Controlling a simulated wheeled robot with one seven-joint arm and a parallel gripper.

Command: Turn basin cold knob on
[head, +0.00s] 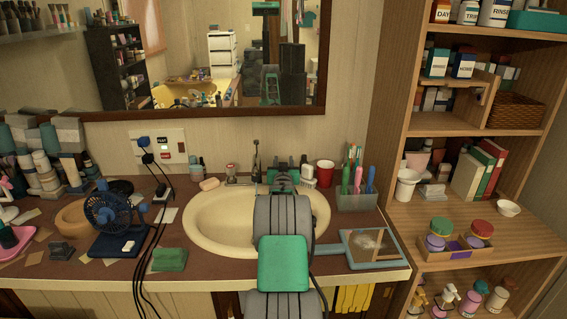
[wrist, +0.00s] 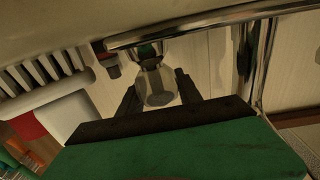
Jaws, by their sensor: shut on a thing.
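The cream basin (head: 205,222) is set in the brown counter, with a chrome faucet (head: 256,160) behind it. In the head view my gripper (head: 283,184) is right of the faucet, and my arm hides the knob there. In the wrist view, a clear faceted knob (wrist: 157,86), seemingly the basin cold knob, sits between the two dark fingers of my gripper (wrist: 158,80). My gripper is shut on this knob. Chrome faucet parts (wrist: 262,60) show beside it. The other knob (head: 231,171) stands left of the faucet. I see no water, but my arm covers part of the basin.
A white brush (head: 309,178), also in the wrist view (wrist: 70,110), stands close beside my gripper. A red cup (head: 324,174) and toothbrush holder (head: 358,200) are to the right. Soap (head: 209,184) lies to the left. A blue fan (head: 108,212) stands farther left; a wooden shelf (head: 480,220) is at right.

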